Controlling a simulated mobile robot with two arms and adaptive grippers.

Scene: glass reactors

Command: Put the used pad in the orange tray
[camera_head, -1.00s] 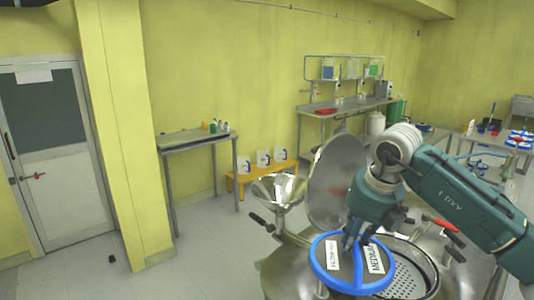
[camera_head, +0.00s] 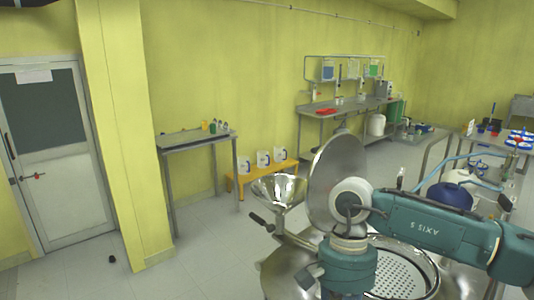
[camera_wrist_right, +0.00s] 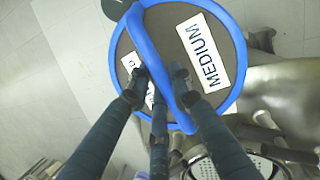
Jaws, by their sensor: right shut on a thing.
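The used pad (camera_wrist_right: 148,45) is a round grey disc with a blue rim and a blue strap across it. It has white labels, one reading MEDIUM. My right gripper (camera_wrist_right: 158,84) is shut on the strap in the right wrist view, with the pad held above the floor beside the steel vessel. In the head view my right wrist reaches the bottom edge, so the pad and the fingertips are out of sight there. My left gripper is in neither view. I cannot make out an orange tray for certain.
The steel vessel stands open, its lid (camera_head: 330,180) raised and a perforated plate (camera_head: 405,270) inside. A steel funnel (camera_head: 277,190) is beside it. An orange bench (camera_head: 263,172) with white jugs and a side table (camera_head: 190,144) stand by the wall.

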